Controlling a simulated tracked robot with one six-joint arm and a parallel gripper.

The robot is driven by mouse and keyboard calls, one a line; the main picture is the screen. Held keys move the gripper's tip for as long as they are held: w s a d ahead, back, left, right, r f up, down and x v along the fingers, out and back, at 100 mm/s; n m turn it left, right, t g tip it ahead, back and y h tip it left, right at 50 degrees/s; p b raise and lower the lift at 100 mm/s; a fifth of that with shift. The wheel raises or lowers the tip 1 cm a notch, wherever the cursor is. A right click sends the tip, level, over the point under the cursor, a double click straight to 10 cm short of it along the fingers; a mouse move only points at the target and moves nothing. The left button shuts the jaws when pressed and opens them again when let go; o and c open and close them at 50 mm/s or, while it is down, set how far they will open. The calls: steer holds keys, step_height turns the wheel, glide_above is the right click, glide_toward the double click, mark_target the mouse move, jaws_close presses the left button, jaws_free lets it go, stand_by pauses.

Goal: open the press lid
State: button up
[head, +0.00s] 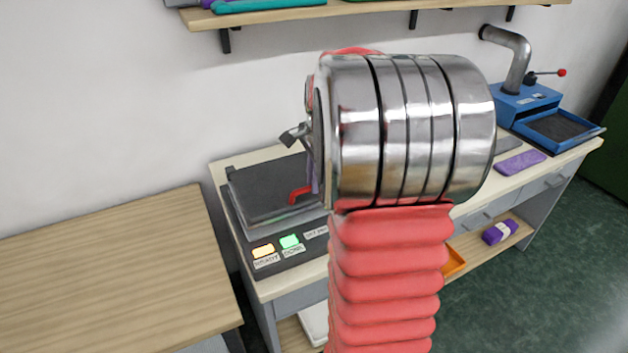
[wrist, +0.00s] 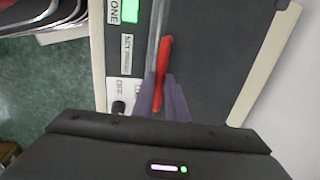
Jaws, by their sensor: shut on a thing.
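The press (head: 290,250) stands on the workbench left of centre in the head view. Its dark grey lid (head: 262,187) lies low over the base, looking closed or nearly so. A red handle (head: 299,194) sits at the lid's right front, and the handle also shows in the wrist view (wrist: 166,55). My gripper (wrist: 163,98) has its purple fingers on either side of the handle's end and is shut on it. In the head view my arm hides most of the gripper and the press's right side.
A blue machine (head: 528,105) with a pipe and a purple pad (head: 520,163) are on the bench's right. A wooden table (head: 110,260) stands left. A shelf (head: 290,14) hangs above.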

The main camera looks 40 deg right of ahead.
jaws_close()
steer(key=shift+r, duration=0.1)
